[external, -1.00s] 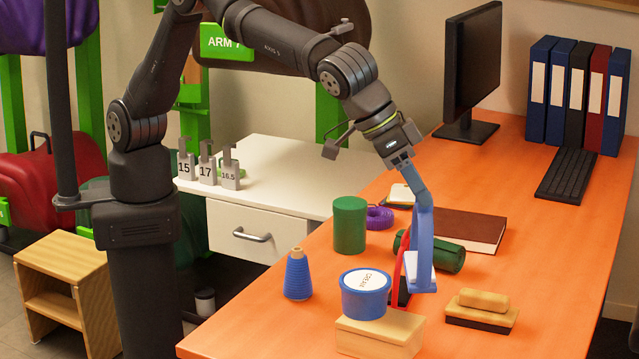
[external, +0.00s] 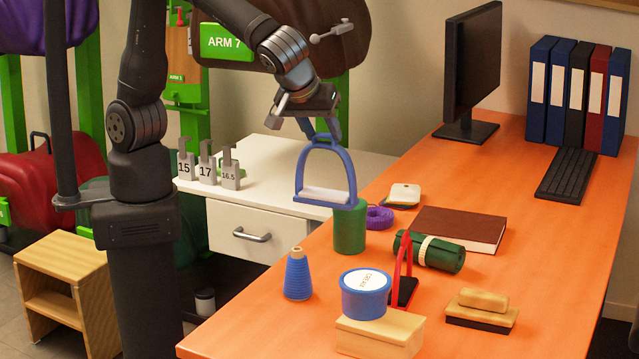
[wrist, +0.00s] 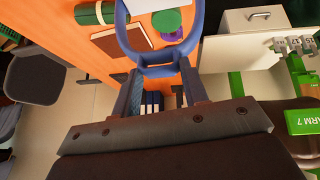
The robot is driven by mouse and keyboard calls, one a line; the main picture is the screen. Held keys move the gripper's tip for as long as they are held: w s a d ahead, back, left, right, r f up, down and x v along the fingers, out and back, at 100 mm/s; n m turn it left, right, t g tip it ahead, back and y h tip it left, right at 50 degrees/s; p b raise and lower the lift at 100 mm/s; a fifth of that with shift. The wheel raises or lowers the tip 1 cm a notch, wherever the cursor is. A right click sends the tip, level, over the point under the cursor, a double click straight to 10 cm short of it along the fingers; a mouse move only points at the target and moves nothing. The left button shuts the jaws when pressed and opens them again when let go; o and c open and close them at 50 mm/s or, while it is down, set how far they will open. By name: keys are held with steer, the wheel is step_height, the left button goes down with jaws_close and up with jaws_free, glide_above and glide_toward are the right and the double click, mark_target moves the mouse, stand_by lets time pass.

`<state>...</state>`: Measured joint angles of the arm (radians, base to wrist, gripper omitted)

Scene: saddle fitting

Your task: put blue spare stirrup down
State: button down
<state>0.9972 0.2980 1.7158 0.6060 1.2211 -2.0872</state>
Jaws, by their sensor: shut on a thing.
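The blue spare stirrup (external: 351,176) hangs upright from my gripper (external: 322,135), with its pale tread at the bottom. In the external view it is in the air, in front of the white cabinet and partly over the green cylinder in the picture. In the wrist view my gripper (wrist: 160,95) is shut on the top of the stirrup (wrist: 187,50), whose lower part runs out of the frame. I cannot tell exactly how high the stirrup is above the surfaces.
The orange desk (external: 570,230) holds a green cylinder (external: 349,230), purple ring (external: 379,218), green roll (external: 440,253), red stirrup (external: 397,265), blue tub (external: 365,295), thread cone (external: 298,277) and brush (external: 483,308). The white cabinet (external: 285,160) carries several numbered grey gauges (external: 207,165).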

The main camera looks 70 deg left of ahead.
mark_target(326, 193)
step_height(326, 193, down, 15)
steer(key=shift+d+r, duration=0.1)
steer(key=shift+d, duration=0.05)
stand_by(0.4)
steer(key=c, duration=0.8)
jaws_free()
steer(key=shift+c, duration=0.2)
steer(key=v, duration=1.2)
steer(key=x, duration=1.2)
steer(key=shift+r, duration=1.7)
